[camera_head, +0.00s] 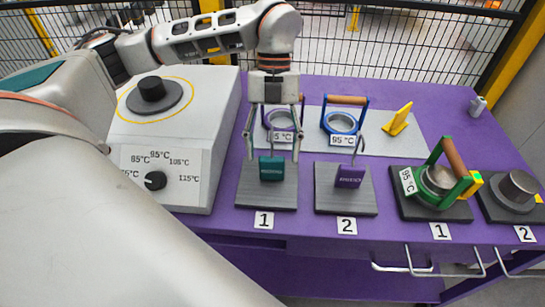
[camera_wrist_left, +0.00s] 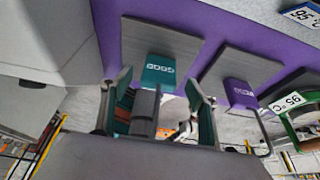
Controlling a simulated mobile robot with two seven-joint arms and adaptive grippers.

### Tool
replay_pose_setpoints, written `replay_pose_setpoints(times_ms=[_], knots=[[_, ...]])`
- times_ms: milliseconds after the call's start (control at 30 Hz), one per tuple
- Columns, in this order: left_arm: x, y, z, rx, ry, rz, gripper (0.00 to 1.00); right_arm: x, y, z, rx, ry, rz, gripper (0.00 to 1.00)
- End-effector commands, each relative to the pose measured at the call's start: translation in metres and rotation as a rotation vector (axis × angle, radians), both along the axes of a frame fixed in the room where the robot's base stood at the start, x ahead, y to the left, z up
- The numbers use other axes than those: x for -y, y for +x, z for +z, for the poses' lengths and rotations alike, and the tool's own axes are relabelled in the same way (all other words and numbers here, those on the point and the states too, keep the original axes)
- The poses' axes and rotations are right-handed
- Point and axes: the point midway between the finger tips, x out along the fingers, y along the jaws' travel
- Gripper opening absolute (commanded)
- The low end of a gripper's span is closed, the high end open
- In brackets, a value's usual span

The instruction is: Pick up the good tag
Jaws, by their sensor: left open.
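The good tag is a teal block (camera_head: 271,168) with pale lettering, standing on the left grey plate (camera_head: 266,196) above the number 1 label. In the left wrist view the teal tag (camera_wrist_left: 159,71) shows just beyond my fingers. My left gripper (camera_head: 272,158) points down over that plate. Its two fingers are spread to either side of the tag's upper part, and I see no contact. A purple tag (camera_head: 350,177) with a grey hook stands on the plate above number 2; it also shows in the left wrist view (camera_wrist_left: 240,93). My right gripper is in neither view.
A heater box with a dial (camera_head: 155,181) stands at the left. A green-framed ring (camera_head: 438,184) is at the right.

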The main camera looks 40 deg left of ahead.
Motion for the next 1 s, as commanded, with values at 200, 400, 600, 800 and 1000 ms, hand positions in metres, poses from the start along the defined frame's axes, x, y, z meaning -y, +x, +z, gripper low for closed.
replay_pose_setpoints(times_ms=[200, 400, 600, 800, 1000], knots=[[0.005, -0.01, -0.031, -0.004, -0.001, -0.001, 0.6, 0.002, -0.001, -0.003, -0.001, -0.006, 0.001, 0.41], [0.006, -0.012, -0.036, 0.0, -0.001, 0.0, 0.6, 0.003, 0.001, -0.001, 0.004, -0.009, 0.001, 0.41], [0.006, -0.011, -0.036, -0.001, -0.001, 0.0, 0.44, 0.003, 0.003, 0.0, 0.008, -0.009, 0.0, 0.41], [0.006, -0.011, -0.036, -0.001, -0.001, 0.0, 0.18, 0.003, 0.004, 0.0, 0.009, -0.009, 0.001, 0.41], [0.006, -0.011, -0.036, -0.001, -0.001, 0.0, 0.18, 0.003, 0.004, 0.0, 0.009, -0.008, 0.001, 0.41]])
